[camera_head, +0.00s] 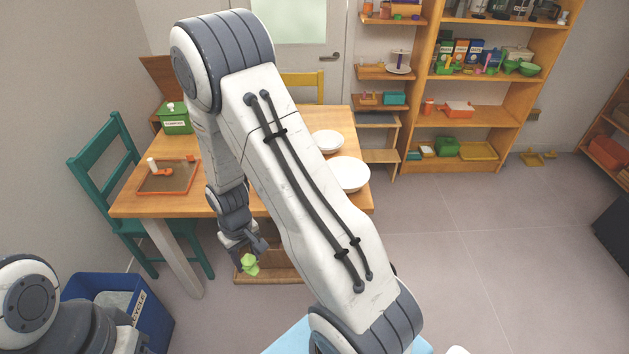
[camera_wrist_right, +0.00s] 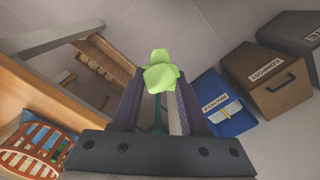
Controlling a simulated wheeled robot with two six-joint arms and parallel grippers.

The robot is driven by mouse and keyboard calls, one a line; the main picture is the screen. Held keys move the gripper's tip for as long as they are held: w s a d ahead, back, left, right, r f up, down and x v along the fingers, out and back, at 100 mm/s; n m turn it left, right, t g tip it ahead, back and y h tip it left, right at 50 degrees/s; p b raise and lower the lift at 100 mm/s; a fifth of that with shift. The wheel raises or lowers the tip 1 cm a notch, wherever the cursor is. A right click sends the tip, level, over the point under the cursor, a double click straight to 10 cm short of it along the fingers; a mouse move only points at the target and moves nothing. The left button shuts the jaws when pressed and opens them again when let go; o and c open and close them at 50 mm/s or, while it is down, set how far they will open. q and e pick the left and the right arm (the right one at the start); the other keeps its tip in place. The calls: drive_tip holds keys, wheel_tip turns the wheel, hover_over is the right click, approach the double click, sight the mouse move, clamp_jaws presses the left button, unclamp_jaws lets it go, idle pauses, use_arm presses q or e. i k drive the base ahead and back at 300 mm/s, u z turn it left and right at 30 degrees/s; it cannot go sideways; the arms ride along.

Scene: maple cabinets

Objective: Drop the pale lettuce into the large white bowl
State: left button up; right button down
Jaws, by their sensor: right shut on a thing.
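The pale lettuce (camera_head: 250,264) is a light green lump held in my right gripper (camera_head: 247,252), off the table's front edge and above the floor. In the right wrist view the lettuce (camera_wrist_right: 161,72) sits between the fingertips of the gripper (camera_wrist_right: 160,85), which are shut on it. The large white bowl (camera_head: 351,174) stands on the right part of the wooden table, partly hidden by my right arm. A smaller white bowl (camera_head: 327,141) stands behind it, also partly covered. My left gripper is out of view.
An orange-rimmed tray (camera_head: 168,178) and a green box (camera_head: 175,118) are on the table's left. A teal chair (camera_head: 103,150) stands at left. A blue recycle bin (camera_head: 149,318) is on the floor at lower left.

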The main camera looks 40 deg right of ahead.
sight(345, 178)
drive_tip(key=u, duration=0.7)
drive_tip(key=i, duration=0.75)
drive_tip(key=z, duration=2.55)
drive_tip(key=i, duration=0.5)
drive_tip(key=u, duration=0.05)
